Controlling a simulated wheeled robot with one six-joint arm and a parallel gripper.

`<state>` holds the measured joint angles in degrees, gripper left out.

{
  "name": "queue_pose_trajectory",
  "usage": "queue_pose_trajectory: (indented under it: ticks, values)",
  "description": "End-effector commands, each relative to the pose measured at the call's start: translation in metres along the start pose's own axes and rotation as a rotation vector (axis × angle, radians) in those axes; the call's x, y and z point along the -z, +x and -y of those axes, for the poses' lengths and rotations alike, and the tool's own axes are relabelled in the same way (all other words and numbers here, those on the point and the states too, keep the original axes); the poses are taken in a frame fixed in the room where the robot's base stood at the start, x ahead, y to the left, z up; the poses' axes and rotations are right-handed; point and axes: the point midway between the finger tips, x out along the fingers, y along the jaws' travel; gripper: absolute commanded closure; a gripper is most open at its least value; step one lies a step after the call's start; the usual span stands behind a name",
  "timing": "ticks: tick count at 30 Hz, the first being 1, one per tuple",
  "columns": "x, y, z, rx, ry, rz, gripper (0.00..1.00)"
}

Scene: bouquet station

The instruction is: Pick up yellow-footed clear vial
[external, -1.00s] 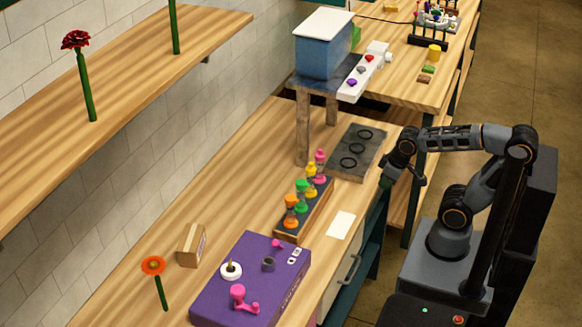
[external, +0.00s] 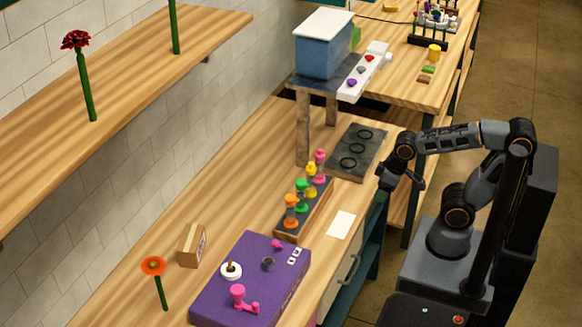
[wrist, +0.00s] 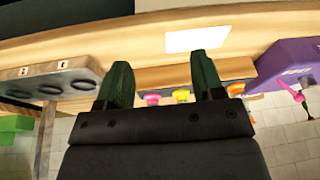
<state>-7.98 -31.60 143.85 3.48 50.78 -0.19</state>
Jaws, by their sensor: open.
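The yellow-footed vial (external: 311,188) stands in a dark rack (external: 290,236) on the wooden counter, between a green one (external: 301,200) and a pink one (external: 320,172). Its clear body is too small to make out. In the wrist view its yellow part (wrist: 182,95) shows between my fingers in the picture, well beyond them. My gripper (external: 401,181) is open and empty, to the right of the rack near the counter's front edge. In the wrist view my gripper (wrist: 160,68) points toward the rack; its right finger hides part of the row.
An orange vial (external: 291,213) stands at the rack's near end. A white card (external: 341,225) lies beside the rack. A purple box (external: 250,285) with knobs is nearer. A grey plate with dark rings (external: 357,150) and a raised stand (external: 302,128) are behind.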

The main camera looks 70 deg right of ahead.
Motion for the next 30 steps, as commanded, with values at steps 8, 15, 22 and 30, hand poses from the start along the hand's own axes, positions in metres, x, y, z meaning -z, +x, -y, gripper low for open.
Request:
queue_pose_trajectory:
  ticks: [8,15,22,30]
  values:
    - [0.071,-0.013,0.111,0.358,-0.042,-0.438,0.38]
    - [0.12,-0.031,0.083,0.166,0.08,-0.787,0.38]
    - [0.129,-0.04,0.04,-0.086,0.098,-0.877,0.38]
    - [0.142,-0.037,0.034,-0.143,0.051,-0.881,0.38]
